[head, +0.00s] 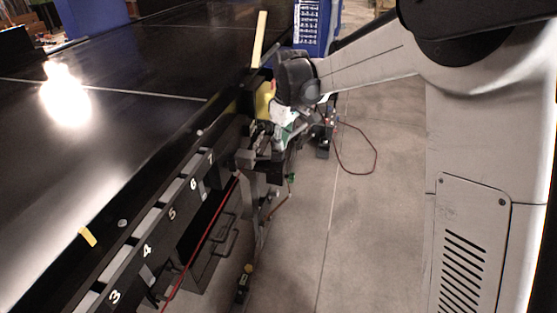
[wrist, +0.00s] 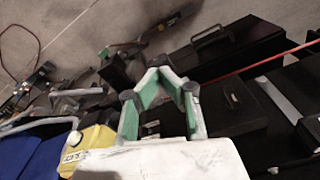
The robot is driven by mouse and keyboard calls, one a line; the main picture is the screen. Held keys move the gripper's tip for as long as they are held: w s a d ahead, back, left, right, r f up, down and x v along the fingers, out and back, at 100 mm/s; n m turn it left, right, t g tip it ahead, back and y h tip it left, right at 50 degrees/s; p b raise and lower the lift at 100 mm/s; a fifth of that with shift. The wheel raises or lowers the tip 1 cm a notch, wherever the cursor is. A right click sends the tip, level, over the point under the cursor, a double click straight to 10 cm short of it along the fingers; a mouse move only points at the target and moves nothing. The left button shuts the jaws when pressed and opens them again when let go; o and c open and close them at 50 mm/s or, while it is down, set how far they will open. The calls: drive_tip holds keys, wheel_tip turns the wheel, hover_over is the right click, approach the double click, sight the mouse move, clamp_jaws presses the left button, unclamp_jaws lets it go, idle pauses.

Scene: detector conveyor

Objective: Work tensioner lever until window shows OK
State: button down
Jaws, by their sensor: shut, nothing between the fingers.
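My gripper (wrist: 158,76) shows in the wrist view with its green-padded fingers shut and nothing between them. In the head view my gripper (head: 288,132) is beside the conveyor's right edge, partly hidden by my wrist. A dark bar with a yellow end (head: 245,277), possibly the tensioner lever, hangs low beside the conveyor. What looks like the same dark bar (wrist: 168,27) lies beyond the fingertips in the wrist view, apart from them. I cannot be sure which part is the lever. No window with readable OK shows.
The dark conveyor (head: 130,60) fills the left, with a numbered edge rail (head: 172,213). A yellow labelled part (wrist: 92,142) is close left of my gripper in the wrist view. Black boxes (wrist: 238,45) and a red cable (head: 205,240) run alongside. Grey floor (head: 370,220) at right is mostly clear.

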sight(281, 155)
drive_tip(key=shift+w+a+f+b, duration=0.15)
drive_tip(key=shift+f+b, duration=0.35)
drive_tip(key=shift+f, duration=1.15)
wheel_tip(281, 155, down, 4)
drive_tip(key=b, duration=0.3)
drive_tip(key=shift+f, duration=0.15)
drive_tip(key=shift+s+d+r, duration=0.3)
drive_tip(key=shift+s+d, duration=0.2)
drive_tip(key=shift+d, duration=0.1)
drive_tip(key=shift+s+d+r, duration=0.25)
drive_tip(key=shift+s+d, duration=0.25)
drive_tip(key=shift+d, duration=0.1)
drive_tip(key=shift+r, duration=0.1)
